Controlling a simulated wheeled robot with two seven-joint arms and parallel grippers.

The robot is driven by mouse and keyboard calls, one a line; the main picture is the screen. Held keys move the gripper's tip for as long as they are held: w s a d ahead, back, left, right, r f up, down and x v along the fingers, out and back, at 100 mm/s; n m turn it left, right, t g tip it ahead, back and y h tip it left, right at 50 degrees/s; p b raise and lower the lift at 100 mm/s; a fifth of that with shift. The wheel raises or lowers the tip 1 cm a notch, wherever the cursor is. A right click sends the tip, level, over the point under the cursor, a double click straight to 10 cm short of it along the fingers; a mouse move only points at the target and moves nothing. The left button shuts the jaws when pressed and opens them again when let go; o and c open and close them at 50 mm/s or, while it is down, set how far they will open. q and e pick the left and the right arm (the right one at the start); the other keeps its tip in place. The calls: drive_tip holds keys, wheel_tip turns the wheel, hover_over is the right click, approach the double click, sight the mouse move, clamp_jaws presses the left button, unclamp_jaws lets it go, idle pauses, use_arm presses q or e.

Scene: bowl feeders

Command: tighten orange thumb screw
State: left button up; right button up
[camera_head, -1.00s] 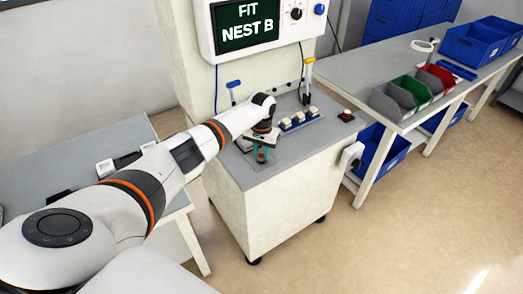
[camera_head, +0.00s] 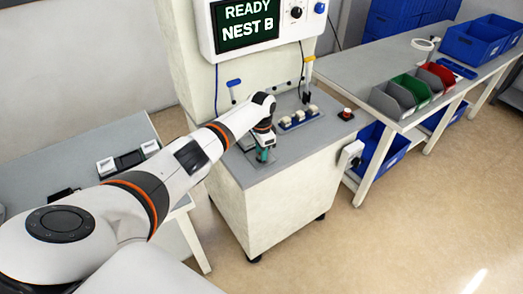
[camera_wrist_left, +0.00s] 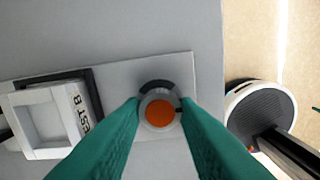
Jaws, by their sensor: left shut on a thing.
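The orange thumb screw (camera_wrist_left: 160,113) shows from above in the left wrist view, on a grey plate (camera_wrist_left: 180,72) with a dark arc mark behind the screw. My left gripper (camera_wrist_left: 160,108) is shut on it, one teal finger on each side. In the head view my left gripper (camera_head: 263,155) points down at the front of the grey-topped cabinet (camera_head: 285,160), and the screw is hidden there. A pale nest block (camera_wrist_left: 45,118), its label partly visible and ending in "ST B", lies left of the screw. My right gripper is not in view.
A display (camera_head: 247,24) above the cabinet reads "READY NEST B". Several pale parts sit on a blue strip (camera_head: 299,119) behind the gripper. A red button (camera_head: 347,112) is at the cabinet's right edge. A side bench holds bins (camera_head: 410,92).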

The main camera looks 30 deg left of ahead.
use_arm(q)
drive_tip(key=shift+w+r, duration=0.1)
idle(0.4)
drive_tip(key=o, duration=1)
drive_tip(key=shift+c, duration=0.2)
wheel_tip(320, 180, up, 12)
drive_tip(key=shift+b, duration=0.35)
